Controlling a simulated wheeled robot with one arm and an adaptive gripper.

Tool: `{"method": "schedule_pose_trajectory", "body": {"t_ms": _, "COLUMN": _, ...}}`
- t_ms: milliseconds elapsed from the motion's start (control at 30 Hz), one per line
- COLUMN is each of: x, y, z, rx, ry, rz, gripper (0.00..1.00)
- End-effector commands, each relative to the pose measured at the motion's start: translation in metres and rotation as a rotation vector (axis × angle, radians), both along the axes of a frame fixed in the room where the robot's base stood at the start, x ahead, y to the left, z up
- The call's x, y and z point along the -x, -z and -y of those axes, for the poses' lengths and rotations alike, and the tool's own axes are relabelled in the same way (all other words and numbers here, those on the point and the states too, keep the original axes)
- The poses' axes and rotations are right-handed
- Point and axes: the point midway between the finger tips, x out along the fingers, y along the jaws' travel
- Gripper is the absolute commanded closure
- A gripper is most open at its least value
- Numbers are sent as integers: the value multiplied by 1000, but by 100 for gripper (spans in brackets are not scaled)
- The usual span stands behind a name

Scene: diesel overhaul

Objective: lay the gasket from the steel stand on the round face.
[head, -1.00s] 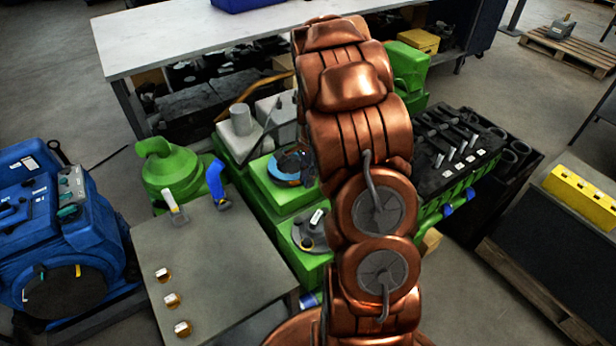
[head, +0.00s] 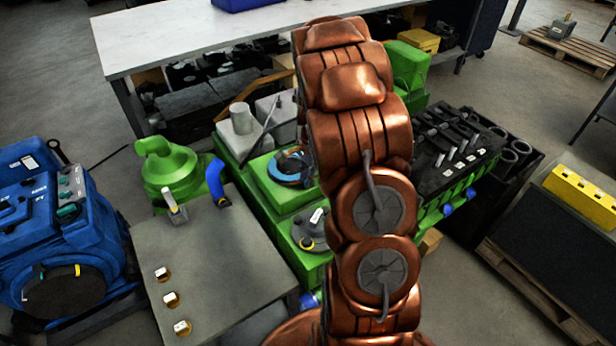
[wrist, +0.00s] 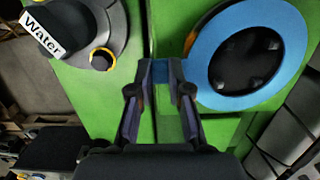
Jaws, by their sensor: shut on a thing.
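The gasket is a flat blue ring (wrist: 293,55), seen at the upper right of the wrist view around a dark round face (wrist: 247,60). It also shows in the head view (head: 278,171), just left of my arm. My gripper (wrist: 160,78) is shut, with a small blue piece between its fingertips, which looks like the gasket's tab. I cannot tell whether the ring touches the face or hangs just above it. I cannot clearly pick out the steel stand.
A dark round cover with a "Water" label (wrist: 40,32) sits left of the gripper on the green engine (head: 288,195). A grey table (head: 225,265) with small brass pieces stands at the front left. A blue bent hose (head: 217,182) rises at its far edge.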

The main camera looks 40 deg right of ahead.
Motion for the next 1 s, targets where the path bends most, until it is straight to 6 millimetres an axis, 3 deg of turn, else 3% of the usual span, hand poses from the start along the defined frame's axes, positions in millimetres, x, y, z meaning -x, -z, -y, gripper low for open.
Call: {"method": "schedule_pose_trajectory", "body": {"t_ms": 1000, "x": 0, "y": 10, "z": 0, "rx": 0, "ry": 0, "rz": 0, "gripper": 100}}
